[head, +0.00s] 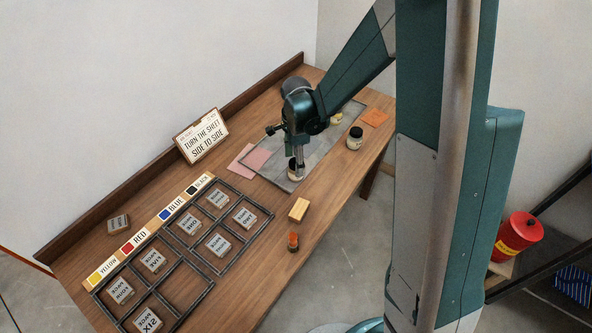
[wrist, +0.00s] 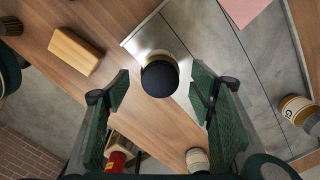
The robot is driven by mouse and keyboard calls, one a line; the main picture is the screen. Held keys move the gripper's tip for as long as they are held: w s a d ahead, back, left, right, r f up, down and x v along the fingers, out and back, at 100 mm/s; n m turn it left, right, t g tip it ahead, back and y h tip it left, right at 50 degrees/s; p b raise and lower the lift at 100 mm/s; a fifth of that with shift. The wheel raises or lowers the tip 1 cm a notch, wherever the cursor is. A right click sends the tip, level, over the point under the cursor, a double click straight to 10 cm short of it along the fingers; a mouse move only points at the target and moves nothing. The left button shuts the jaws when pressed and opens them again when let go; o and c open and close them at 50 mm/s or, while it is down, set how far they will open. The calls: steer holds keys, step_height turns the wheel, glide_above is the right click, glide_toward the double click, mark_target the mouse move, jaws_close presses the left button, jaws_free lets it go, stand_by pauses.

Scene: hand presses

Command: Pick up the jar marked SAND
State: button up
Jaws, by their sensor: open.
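A jar with a black lid (wrist: 160,77) stands between and below my fingers in the wrist view; its body label is hidden by the lid. In the head view the same jar (head: 292,171) is at the near edge of the grey metal sheet (head: 270,184), partly hidden by my gripper (head: 298,160). My gripper is open and points down over it. A second jar (head: 355,138) with a dark lid and pale body stands right of the sheet. A third jar (wrist: 297,108) lies or leans at the right of the wrist view, label partly showing. I cannot read SAND on any jar.
A wooden block (head: 299,209) and a small orange-topped item (head: 293,241) are near the table's front edge. A black rack (head: 182,290) with stamped blocks fills the left. A pink sheet (head: 249,160) and an orange sheet (head: 375,117) lie flat. A sign (head: 202,135) stands behind.

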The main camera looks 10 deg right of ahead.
steer(key=shift+d+f+b, duration=0.1)
steer(key=shift+f+b, duration=0.25)
steer(key=shift+f, duration=2.15)
steer(key=c, duration=1.1)
steer(key=shift+r, duration=0.1)
steer(key=shift+r+p, duration=0.6)
steer(key=shift+r, duration=4.3)
